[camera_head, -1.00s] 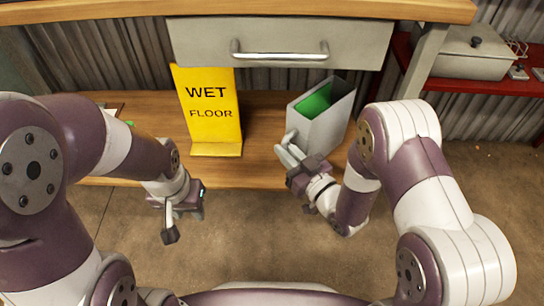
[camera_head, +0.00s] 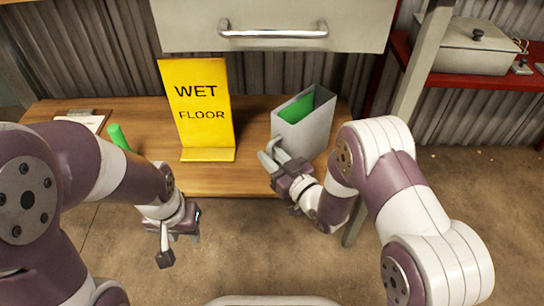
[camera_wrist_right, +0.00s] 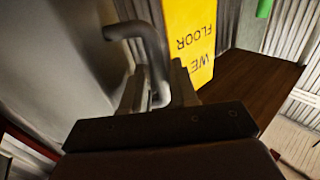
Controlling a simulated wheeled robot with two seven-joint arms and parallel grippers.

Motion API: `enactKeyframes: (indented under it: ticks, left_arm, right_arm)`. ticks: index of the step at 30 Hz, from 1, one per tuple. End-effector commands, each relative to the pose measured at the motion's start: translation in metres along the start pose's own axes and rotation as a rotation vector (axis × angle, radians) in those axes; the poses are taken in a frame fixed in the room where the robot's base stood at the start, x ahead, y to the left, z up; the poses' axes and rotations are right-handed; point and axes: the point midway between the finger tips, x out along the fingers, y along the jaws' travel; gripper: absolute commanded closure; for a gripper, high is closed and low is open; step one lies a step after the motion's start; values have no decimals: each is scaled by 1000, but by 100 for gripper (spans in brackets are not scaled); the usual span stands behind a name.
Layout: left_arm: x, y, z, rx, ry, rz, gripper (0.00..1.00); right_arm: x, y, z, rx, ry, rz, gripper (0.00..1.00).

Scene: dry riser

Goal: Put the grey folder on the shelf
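The grey folder (camera_head: 308,131) is an upright, open-topped grey holder with green inside, at the right end of the lower wooden board, right of the yellow sign. Its grey bent handle (camera_wrist_right: 157,55) shows in the right wrist view. My right gripper (camera_head: 279,157) is at the folder's near side, its fingers closed around the handle; they also show in the right wrist view (camera_wrist_right: 160,90). I cannot tell whether the folder's base touches the board. My left gripper (camera_head: 180,245) is empty, low in front of the board, with its fingers apart. A red shelf (camera_head: 478,86) stands at the right.
A yellow wet floor sign (camera_head: 203,105) stands on the wooden board (camera_head: 258,110). A green object (camera_head: 118,137) and a clipboard (camera_head: 88,121) are at its left. A drawer (camera_head: 272,28) hangs above. A lidded grey box (camera_head: 475,48) occupies the red shelf; a post (camera_head: 420,75) stands before it.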

Motion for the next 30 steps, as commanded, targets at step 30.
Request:
enactKeyframes:
  ticks: [30]
  left_arm:
    - [-51,0,-6,0,0,0,62]
  right_arm:
    - [-121,0,-4,0,1,0,60]
